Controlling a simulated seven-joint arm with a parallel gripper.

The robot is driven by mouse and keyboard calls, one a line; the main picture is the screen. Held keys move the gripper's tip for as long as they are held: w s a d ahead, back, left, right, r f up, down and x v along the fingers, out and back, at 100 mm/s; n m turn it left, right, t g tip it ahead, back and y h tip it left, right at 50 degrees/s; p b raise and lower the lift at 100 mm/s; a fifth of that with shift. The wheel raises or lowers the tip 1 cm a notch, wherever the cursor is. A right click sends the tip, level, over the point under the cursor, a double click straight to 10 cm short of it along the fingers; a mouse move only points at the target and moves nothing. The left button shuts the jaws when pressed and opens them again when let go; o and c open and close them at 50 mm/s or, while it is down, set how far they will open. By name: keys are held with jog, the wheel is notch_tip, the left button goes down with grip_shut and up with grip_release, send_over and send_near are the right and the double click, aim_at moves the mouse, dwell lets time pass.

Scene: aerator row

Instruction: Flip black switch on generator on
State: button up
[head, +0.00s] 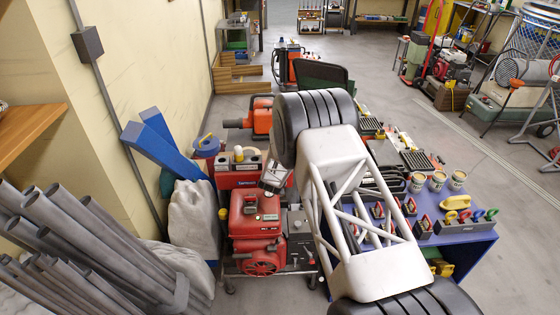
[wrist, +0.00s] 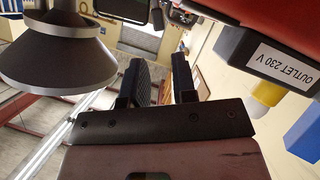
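The red generator (head: 250,222) stands left of centre in the head view, with a round red cover low on its front. My gripper (head: 272,182) is small there, just above and behind the generator's top. In the wrist view, my gripper (wrist: 157,78) has its two dark fingers apart with nothing between them. A black box labelled "OUTLET 230 V" (wrist: 283,62) sits on a red body at the upper right of that view. A dark cone with a silver rim (wrist: 65,55) is close at the left. I cannot make out the black switch in either view.
A blue table (head: 455,240) with tools and cans stands right of my arm. Grey pipes (head: 75,245) and a pale sack (head: 195,222) crowd the left. Blue beams (head: 155,145) lean behind the generator. Open floor (head: 385,75) lies farther back.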

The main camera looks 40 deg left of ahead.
jog(key=shift+w+a+f, duration=0.1)
jog(key=shift+f, duration=0.05)
dwell(0.3)
jog(key=shift+x, duration=3.75)
grip_shut()
